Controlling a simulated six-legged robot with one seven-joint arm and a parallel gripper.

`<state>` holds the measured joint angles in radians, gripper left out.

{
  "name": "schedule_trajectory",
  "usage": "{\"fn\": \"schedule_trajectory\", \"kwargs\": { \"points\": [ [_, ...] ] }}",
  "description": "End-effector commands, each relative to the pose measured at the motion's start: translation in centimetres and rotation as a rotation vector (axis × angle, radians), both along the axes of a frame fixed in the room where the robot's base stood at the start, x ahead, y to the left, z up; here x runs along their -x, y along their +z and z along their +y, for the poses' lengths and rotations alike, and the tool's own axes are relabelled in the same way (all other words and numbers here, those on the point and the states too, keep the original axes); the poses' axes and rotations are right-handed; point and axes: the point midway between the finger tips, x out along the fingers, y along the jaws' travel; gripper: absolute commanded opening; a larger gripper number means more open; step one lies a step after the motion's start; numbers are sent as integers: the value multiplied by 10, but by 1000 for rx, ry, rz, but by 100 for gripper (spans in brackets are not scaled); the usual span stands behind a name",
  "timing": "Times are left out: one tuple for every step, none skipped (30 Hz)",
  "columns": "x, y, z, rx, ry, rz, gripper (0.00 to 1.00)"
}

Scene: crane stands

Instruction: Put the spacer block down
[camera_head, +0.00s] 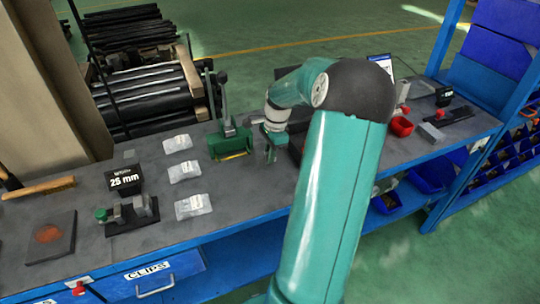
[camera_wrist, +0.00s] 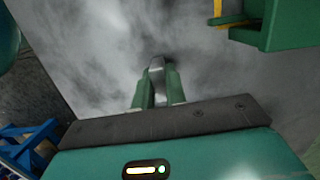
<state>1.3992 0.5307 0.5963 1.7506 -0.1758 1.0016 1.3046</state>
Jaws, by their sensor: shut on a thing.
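My gripper (camera_head: 270,155) hangs just above the grey workbench top, right of the green vise-like fixture (camera_head: 231,145). In the wrist view my gripper's two green fingers (camera_wrist: 157,88) are shut on a small grey metal piece, the spacer block (camera_wrist: 156,66). Only its top end shows between the fingertips; the rest is hidden by the fingers. A dark shadow lies on the bench close to it, and I cannot tell if the block touches the surface. In the head view the block is too small to make out.
Several clear labelled bags (camera_head: 184,172) lie left of the fixture. A black "25 mm" sign (camera_head: 124,180) stands behind a small clamp stand (camera_head: 132,214). A red cup (camera_head: 401,127) sits to the right. My arm hides part of the bench. The fixture's green edge (camera_wrist: 283,25) is at upper right in the wrist view.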

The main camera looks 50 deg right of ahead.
Motion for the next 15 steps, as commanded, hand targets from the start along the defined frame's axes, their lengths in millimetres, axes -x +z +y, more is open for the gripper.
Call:
{"fn": "schedule_trajectory", "kwargs": {
  "points": [
    [0, 5, 0, 3, 0, -1, 0],
    [0, 8, 0, 4, 0, 0, 0],
    [0, 13, -1, 4, 0, 0, 0],
    [0, 17, -1, 5, 0, -1, 0],
    [0, 22, -1, 5, -1, -2, 0],
    [0, 29, -1, 5, -1, -2, 0],
    [2, 32, 3, 5, 1, 1, 0],
    [5, 36, 6, 5, 1, 1, 0],
    [7, 42, 11, 5, 0, 1, 0],
    [10, 48, 14, 7, 1, 0, 0],
    [13, 53, 18, 7, 1, 0, 0],
    [17, 61, 23, 6, 0, 1, 0],
    [19, 67, 27, 7, 0, -1, 0],
    [22, 73, 31, 8, 0, 0, 0],
    [26, 81, 37, 7, 0, 0, 0]
  ]
}}
